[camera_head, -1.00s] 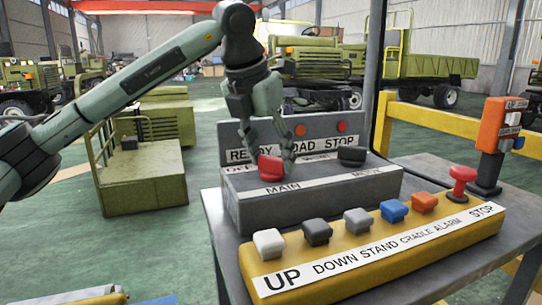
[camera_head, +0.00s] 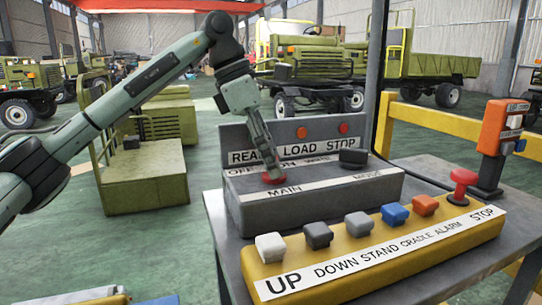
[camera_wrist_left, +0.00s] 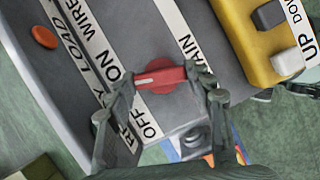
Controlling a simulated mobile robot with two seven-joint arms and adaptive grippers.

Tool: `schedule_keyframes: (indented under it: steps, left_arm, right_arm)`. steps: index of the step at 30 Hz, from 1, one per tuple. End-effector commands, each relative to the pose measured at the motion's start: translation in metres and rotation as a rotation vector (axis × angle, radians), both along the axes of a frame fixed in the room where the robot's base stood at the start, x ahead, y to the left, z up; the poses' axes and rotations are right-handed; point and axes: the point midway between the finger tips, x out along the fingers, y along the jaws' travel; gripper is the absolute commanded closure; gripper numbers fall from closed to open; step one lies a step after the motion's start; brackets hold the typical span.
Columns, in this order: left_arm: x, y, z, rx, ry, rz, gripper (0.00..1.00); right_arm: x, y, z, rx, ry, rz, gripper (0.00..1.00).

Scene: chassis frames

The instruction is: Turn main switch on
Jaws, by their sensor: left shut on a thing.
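The red main switch knob (camera_head: 273,179) sits on the grey control box (camera_head: 310,205) above the MAIN label. In the left wrist view the knob (camera_wrist_left: 162,75) lies between the fingers, and its white mark points toward the ON label (camera_wrist_left: 113,78). My left gripper (camera_head: 270,168) is down at the knob and shut on it. In the left wrist view its two fingers (camera_wrist_left: 168,86) are at opposite ends of the knob. In the head view the fingers line up and hide part of the knob. My right gripper is not in view.
A black knob (camera_head: 353,157) is to the right on the same box. A yellow button panel (camera_head: 375,252) with several buttons stands in front. An orange control unit (camera_head: 503,125) is at the right. A grey back plate (camera_head: 325,137) with lamps rises behind the knobs.

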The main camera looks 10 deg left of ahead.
Motion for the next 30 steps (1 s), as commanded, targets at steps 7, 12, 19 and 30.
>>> schedule_keyframes:
  steps: [7,12,19,30]
  left_arm:
    - [0.0019,-0.0002,0.0012,-0.002,0.0,-0.212,0.77]
    - [0.0026,-0.0002,0.001,-0.001,-0.001,-0.328,0.77]
    - [0.0028,-0.0005,0.0012,-0.001,-0.002,-0.432,0.77]
    - [0.0032,-0.0001,0.0013,0.0,-0.005,-0.481,0.77]
  right_arm:
    - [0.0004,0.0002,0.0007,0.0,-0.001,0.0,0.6]
    - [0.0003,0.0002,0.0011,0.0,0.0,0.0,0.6]
    - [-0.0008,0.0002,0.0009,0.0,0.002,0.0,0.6]
    - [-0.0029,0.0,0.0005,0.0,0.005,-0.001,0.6]
